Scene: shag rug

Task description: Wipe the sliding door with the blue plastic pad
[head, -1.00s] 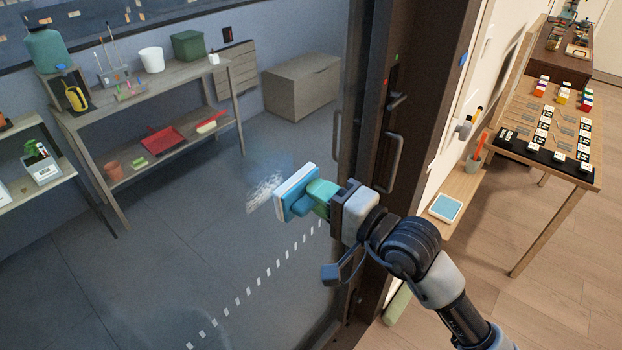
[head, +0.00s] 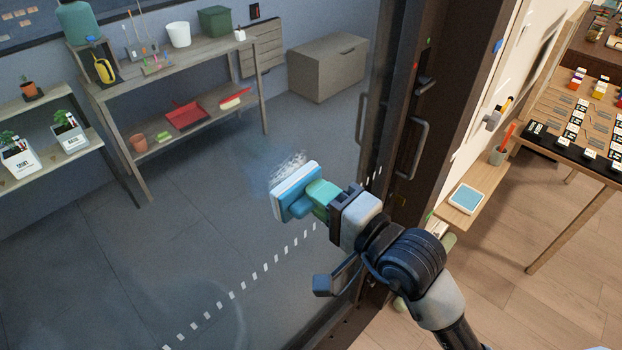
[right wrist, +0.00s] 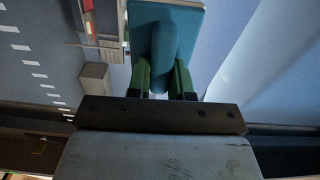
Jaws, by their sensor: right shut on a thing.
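The sliding door is a large glass pane (head: 215,235) in a dark brown frame (head: 405,120), with a row of white dashes across the lower glass. A whitish smear (head: 287,165) shows on the glass just above the pad. The blue plastic pad (head: 296,192) has a white layer on its glass-facing side and lies at the glass by the smear; I cannot tell if it touches. My right gripper (head: 322,196) is shut on the pad's handle. In the right wrist view, the green fingers (right wrist: 163,78) clasp the blue handle below the pad (right wrist: 185,12). My left gripper is not in view.
Through the glass show a shelf with pots and a red tray (head: 188,113), and a grey cabinet (head: 327,68). A vertical door handle (head: 418,150) stands right of the pane. A wooden ledge (head: 490,190) holds a blue-topped square (head: 466,198) and a cup. A table with colored blocks is at right.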

